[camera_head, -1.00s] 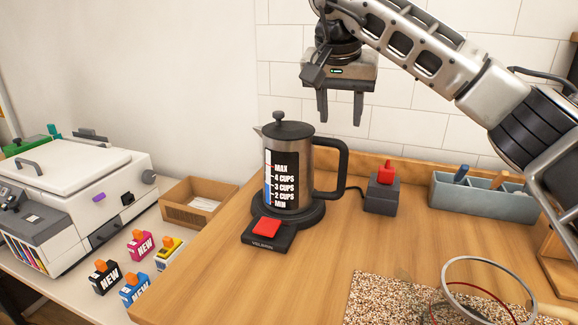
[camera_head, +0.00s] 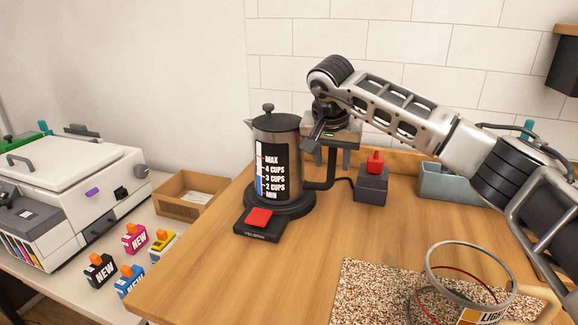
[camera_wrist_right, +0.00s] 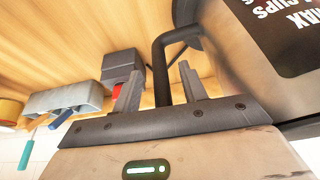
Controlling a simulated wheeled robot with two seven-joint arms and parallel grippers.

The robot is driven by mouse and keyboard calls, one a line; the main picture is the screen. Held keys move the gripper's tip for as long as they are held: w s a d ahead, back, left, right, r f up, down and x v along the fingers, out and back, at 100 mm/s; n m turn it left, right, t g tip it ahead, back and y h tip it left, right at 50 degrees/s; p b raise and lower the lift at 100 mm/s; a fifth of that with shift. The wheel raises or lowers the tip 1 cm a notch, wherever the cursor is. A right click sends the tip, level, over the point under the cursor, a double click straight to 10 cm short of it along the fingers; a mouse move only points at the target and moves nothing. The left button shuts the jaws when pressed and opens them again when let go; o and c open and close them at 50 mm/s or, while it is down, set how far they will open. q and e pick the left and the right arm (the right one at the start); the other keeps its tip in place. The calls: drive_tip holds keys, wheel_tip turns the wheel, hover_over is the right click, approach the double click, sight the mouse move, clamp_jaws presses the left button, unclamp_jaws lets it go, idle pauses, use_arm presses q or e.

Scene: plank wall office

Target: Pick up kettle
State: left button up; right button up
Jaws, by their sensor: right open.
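The kettle (camera_head: 276,155) is a steel cylinder with a black lid, a black cup-scale panel and a black handle on its right. It stands upright on its black base, which has a red switch (camera_head: 258,217) in front. My right gripper (camera_head: 333,166) is open and points down at the kettle's handle, partly hiding it. In the right wrist view, the handle (camera_wrist_right: 160,66) shows between the two spread fingers (camera_wrist_right: 158,85), and the kettle body (camera_wrist_right: 235,45) is beside them. I cannot tell whether a finger touches the handle. My left gripper is out of view.
A grey box with a red button (camera_head: 372,183) stands just right of the handle. A blue-grey organizer (camera_head: 445,183) is behind my right arm. A glass container (camera_head: 468,285) sits on a speckled mat (camera_head: 360,290). A printer (camera_head: 65,195) is on the lower left table.

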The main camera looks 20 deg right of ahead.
drive_tip(key=shift+w+f, duration=0.1)
drive_tip(key=shift+f, duration=0.1)
clamp_jaws()
idle(1.2)
drive_tip(key=shift+w+r, duration=0.1)
drive_tip(key=shift+r, duration=0.15)
